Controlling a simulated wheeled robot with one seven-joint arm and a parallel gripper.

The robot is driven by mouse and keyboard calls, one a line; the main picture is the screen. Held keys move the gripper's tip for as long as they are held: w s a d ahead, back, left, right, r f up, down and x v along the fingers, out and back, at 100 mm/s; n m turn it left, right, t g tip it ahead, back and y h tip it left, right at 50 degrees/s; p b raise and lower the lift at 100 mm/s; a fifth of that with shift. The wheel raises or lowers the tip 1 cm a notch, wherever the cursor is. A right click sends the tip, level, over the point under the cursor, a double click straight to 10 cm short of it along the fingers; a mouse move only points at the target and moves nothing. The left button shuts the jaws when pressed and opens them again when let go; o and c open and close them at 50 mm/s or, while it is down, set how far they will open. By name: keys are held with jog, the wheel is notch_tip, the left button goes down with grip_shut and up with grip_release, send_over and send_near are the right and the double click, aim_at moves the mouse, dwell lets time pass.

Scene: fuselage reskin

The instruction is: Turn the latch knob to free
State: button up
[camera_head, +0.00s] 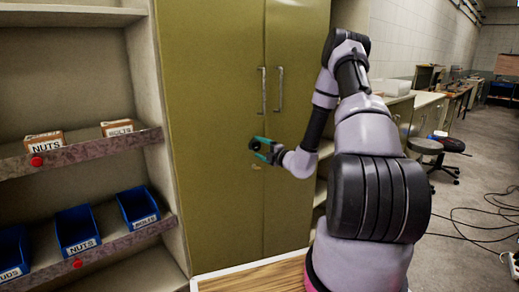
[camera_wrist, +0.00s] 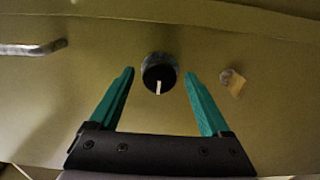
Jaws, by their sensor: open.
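The latch knob (camera_wrist: 158,73) is a round black knob with a white pointer mark, on the olive cabinet door. In the wrist view the pointer runs from the knob's middle toward the bottom of the picture. My gripper (camera_wrist: 161,75) is open, with one teal finger on each side of the knob and gaps between fingers and knob. I cannot tell how far the fingertips are from the door. In the head view my gripper (camera_head: 262,146) is in front of the olive cabinet (camera_head: 215,80), below the door handles, and the knob is not clearly visible.
Two vertical door handles (camera_head: 280,90) stand above my gripper; a metal handle (camera_wrist: 32,48) shows in the wrist view. A small round fitting with a yellowish tag (camera_wrist: 232,82) is right of the knob. Shelves with blue bins (camera_head: 138,207) are at left. A wooden surface (camera_head: 255,280) lies below.

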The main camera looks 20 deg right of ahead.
jog(key=shift+w+a, duration=0.1)
grip_shut()
jog(key=shift+n, duration=0.4)
jog(key=n, duration=1.2)
jog(key=shift+n, duration=0.4)
jog(key=n, duration=0.4)
jog(key=shift+n, duration=0.3)
